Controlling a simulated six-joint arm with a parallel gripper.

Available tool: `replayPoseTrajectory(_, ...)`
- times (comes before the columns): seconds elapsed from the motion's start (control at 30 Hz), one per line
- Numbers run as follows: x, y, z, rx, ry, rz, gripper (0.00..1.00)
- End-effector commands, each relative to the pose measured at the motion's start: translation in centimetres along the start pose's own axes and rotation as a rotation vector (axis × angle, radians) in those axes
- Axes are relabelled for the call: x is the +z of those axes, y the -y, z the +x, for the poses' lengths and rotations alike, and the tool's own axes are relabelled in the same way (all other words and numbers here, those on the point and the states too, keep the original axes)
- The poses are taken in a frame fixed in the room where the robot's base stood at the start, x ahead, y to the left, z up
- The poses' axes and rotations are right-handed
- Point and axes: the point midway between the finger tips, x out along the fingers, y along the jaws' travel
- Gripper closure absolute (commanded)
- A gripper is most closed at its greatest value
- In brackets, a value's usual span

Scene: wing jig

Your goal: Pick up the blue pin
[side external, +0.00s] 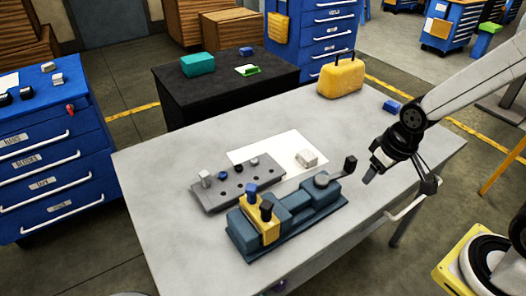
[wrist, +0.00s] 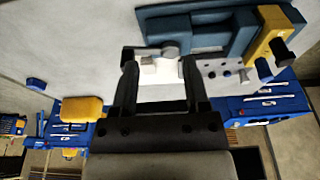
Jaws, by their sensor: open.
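A small dark blue pin (side external: 224,175) stands in the grey hole plate (side external: 212,204) on the table. It seems to show in the wrist view as a dark spot (wrist: 226,73) on the plate. A larger blue peg (side external: 251,189) stands at the yellow block of the vise-like fixture, beside a black one (side external: 266,209); this blue peg also shows in the wrist view (wrist: 263,68). My gripper (side external: 400,180) is open and empty above the table's right part, well away from the plate. Its two fingers (wrist: 158,62) show apart in the wrist view.
A pale block (side external: 307,158) lies on white paper (side external: 265,148) behind. A yellow case (side external: 341,76) and a blue block (side external: 391,106) sit at the table's back right.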

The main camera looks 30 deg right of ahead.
Motion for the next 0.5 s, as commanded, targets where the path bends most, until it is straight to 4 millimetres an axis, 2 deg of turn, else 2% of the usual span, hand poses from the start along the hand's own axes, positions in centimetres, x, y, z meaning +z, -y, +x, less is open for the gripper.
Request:
replayPoseTrajectory(0.03, 0.00, 0.00, 0.00, 0.000, 0.000, 0.000, 0.41)
replayPoseTrajectory(0.1, 0.00, 0.00, 0.00, 0.000, 0.000, 0.000, 0.21)
replayPoseTrajectory(0.5, -0.44, 0.30, 0.07, -0.005, -0.003, -0.015, 0.21)
